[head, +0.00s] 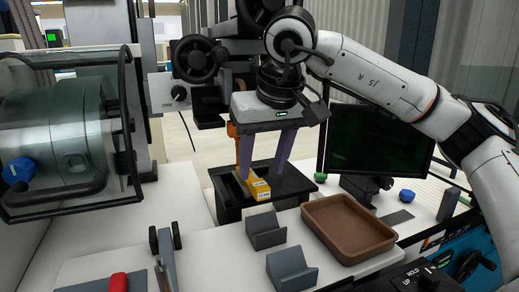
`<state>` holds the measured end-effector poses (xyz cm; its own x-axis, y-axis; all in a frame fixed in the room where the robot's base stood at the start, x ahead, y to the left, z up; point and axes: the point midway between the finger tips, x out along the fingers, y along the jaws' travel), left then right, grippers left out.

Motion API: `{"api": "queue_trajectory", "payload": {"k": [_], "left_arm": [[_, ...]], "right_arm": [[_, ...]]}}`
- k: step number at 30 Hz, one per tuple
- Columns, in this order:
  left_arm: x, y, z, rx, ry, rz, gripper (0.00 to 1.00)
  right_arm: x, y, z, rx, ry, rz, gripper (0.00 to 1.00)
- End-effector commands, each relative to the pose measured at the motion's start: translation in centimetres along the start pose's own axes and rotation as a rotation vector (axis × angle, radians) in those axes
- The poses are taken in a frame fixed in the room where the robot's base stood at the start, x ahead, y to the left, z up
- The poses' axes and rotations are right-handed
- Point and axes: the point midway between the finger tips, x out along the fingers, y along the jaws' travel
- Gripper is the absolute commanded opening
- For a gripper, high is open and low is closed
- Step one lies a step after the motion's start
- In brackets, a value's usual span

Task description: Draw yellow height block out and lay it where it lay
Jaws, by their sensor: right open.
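The yellow height block (259,188) lies on the black machine table (228,208), with a small marking on its near face. My right gripper (262,174), with two purple fingers, is open and points down over the block. Its left fingertip is close to the block's left end and its right fingertip is above and to the right of it. I cannot tell whether either finger touches the block. An orange upright piece (234,131) stands behind the left finger and is partly hidden. My left gripper is not in view.
A brown tray (348,229) stands to the right on the white bench, beside two grey V-shaped blocks (266,230) (291,271). A monitor (378,142) stands behind. A glass-covered machine (65,130) fills the left. Handwheels hang close beside my right arm.

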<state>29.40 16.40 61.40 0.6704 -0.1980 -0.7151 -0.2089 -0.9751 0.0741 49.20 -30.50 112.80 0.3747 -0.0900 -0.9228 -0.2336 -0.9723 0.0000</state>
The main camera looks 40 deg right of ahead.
Motion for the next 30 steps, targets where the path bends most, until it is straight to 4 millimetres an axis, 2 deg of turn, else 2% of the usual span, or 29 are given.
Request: {"api": "queue_trajectory", "payload": {"k": [3,8,18,19,27,28,30], "left_arm": [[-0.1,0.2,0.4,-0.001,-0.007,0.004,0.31],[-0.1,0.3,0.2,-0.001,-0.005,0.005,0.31],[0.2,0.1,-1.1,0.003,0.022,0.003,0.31],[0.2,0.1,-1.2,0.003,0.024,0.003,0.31],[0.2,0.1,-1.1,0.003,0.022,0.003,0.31],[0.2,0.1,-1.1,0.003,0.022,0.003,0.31],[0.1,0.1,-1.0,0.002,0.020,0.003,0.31]], "right_arm": [[1.9,0.1,0.1,0.000,-0.003,0.002,0.45],[3.4,0.0,0.1,0.000,-0.002,0.000,0.45],[4.0,0.0,0.0,0.000,-0.001,-0.001,0.45],[4.0,0.0,0.0,0.001,-0.001,-0.001,0.44],[3.9,0.0,0.0,0.001,-0.001,-0.001,0.00],[3.9,0.0,0.0,0.001,-0.001,-0.001,0.18],[3.9,0.0,0.0,0.000,-0.001,-0.001,0.06]]}}
